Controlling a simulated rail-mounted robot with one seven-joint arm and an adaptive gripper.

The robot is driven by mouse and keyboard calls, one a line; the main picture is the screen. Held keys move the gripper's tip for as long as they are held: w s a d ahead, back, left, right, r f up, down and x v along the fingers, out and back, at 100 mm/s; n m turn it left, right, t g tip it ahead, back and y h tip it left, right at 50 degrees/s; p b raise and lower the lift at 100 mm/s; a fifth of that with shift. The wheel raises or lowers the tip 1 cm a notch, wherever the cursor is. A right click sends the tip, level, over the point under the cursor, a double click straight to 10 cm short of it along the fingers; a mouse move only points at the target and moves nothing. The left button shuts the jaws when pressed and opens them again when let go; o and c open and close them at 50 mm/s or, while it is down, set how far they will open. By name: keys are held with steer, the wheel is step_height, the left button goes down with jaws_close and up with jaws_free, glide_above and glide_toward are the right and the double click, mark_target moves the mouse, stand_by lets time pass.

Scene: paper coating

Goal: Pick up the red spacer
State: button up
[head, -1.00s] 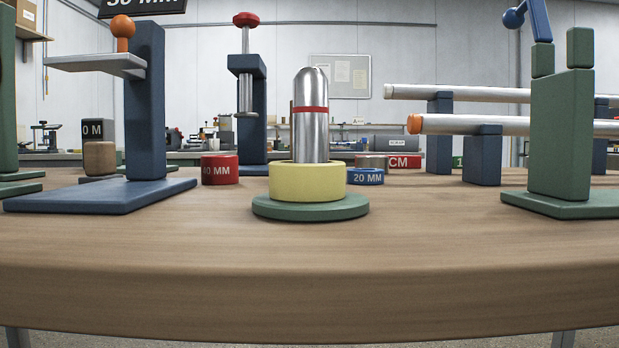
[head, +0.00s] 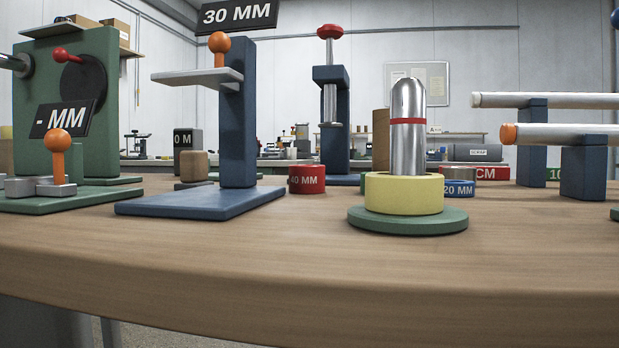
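The red spacer (head: 307,179) is a short red cylinder marked "40 MM". It rests on the wooden table left of the picture's middle, between the blue stand with the "30 MM" sign and the yellow ring. It looks clear of both, with nothing on top of it. My gripper is not in view.
A yellow ring (head: 404,194) surrounds a metal post (head: 408,135) on a green disc (head: 407,221). A blue stand (head: 237,125) is left of the spacer, a red-knobbed press (head: 342,130) behind. A blue "20 MM" spacer (head: 459,189) is farther right. The table's front (head: 300,265) is clear.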

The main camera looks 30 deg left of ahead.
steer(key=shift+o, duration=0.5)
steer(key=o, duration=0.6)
